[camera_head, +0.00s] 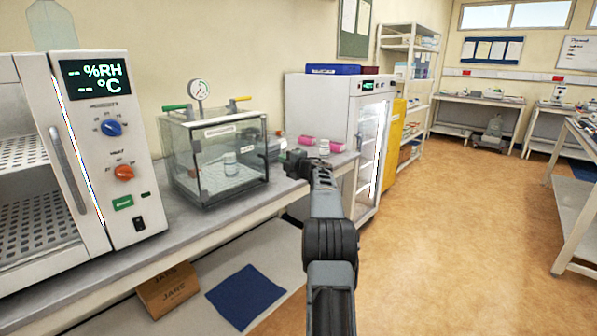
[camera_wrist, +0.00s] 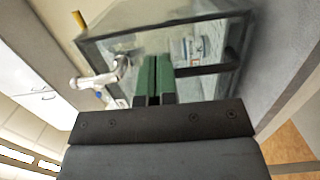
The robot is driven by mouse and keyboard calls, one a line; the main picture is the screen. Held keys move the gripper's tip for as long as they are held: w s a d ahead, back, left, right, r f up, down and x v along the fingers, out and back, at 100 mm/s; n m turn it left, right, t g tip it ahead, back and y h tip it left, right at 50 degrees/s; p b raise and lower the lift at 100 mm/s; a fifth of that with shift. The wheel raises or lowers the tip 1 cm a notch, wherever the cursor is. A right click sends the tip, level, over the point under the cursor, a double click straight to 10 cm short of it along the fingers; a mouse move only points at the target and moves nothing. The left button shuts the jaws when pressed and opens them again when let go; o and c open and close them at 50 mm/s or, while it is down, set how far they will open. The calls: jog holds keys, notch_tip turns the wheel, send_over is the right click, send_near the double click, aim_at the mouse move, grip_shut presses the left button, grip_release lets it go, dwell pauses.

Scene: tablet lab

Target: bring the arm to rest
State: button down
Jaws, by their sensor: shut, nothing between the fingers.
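My arm (camera_head: 330,240) reaches forward from the bottom of the head view, over the aisle edge of the bench. My gripper (camera_head: 292,160) is at its far end, just right of the glass chamber; its fingers are hard to make out there. In the wrist view my gripper (camera_wrist: 153,75) shows two green fingers pressed together with nothing between them. The glass chamber (camera_head: 215,160) stands on the bench, with a small white jar (camera_head: 230,163) inside. The chamber also shows behind the fingers in the wrist view (camera_wrist: 120,38).
A white oven-like cabinet (camera_head: 125,150) stands on the bench (camera_head: 130,250) at left. Pink items (camera_head: 306,140) and a small jar (camera_head: 324,147) lie beyond my gripper. A glass-door cabinet (camera_head: 340,110) stands farther back. The floor (camera_head: 450,240) at right is clear.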

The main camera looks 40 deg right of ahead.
jog(key=s, duration=0.6)
jog(key=shift+s+d+b, duration=0.35)
jog(key=shift+s+d, duration=0.05)
